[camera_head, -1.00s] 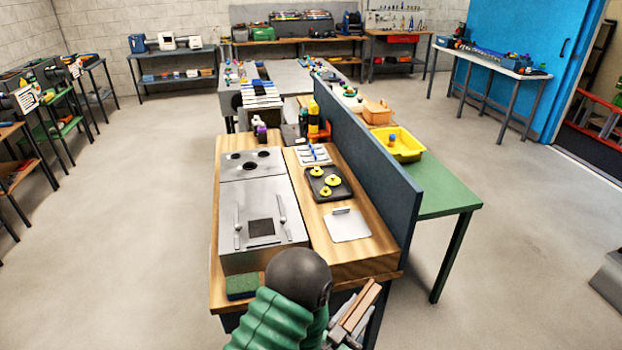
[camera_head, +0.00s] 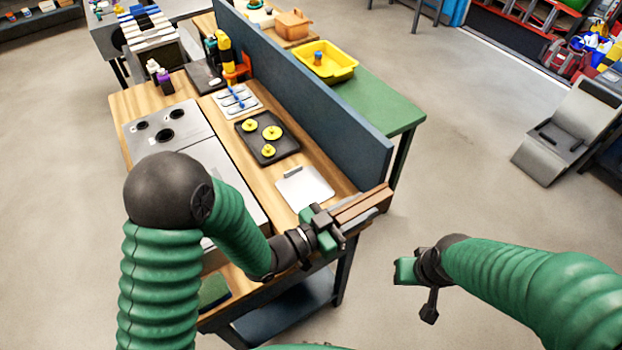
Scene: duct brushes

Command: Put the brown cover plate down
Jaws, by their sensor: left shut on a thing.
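The brown cover plate (camera_head: 362,203) shows nearly edge-on at the right front corner of the wooden workbench (camera_head: 228,276). My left gripper (camera_head: 338,225) is shut on its near left end. The plate appears to be above the bench's front right edge, by the foot of the blue divider; whether it touches anything is unclear. My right gripper (camera_head: 408,270) hangs over open floor to the right of the bench, apart from the plate. Its fingers are too unclear to judge.
A silver plate with a handle (camera_head: 304,188) lies just behind my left gripper. Beyond it is a dark tray (camera_head: 267,138) with yellow knobbed pieces. The blue divider (camera_head: 310,95) runs along the bench's right side. A green table (camera_head: 385,108) holds a yellow bin (camera_head: 325,62).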

